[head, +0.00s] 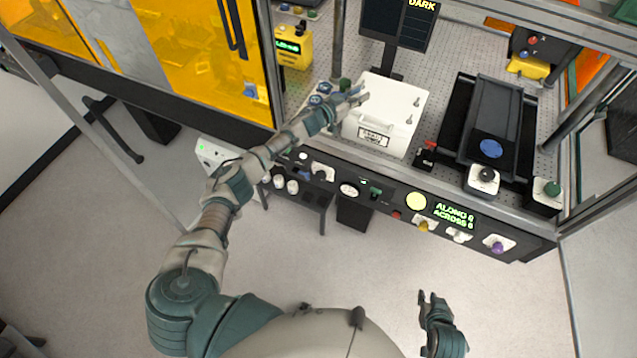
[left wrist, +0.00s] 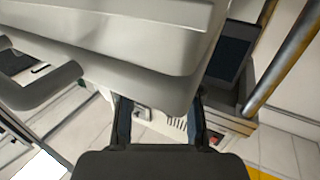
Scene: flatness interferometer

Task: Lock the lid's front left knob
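The white lid (head: 392,95) covers a box on the perforated deck, with a label on its front face. Two small knobs show on its right side, a rear one (head: 417,102) and a front one (head: 409,119). The front left knob cannot be made out; my left gripper (head: 361,97) is over that side of the lid. In the left wrist view, the open fingers of my left gripper (left wrist: 159,118) have a gap between them, and the lid's pale rounded edge (left wrist: 150,75) lies just beyond. My right gripper (head: 430,297) is open and empty, low over the floor.
A control panel (head: 350,190) with knobs and a green readout runs along the front edge. A dark monitor (head: 398,25) stands behind the lid. A black stage with a blue disc (head: 490,149) is to the right. Yellow panels (head: 200,50) stand on the left.

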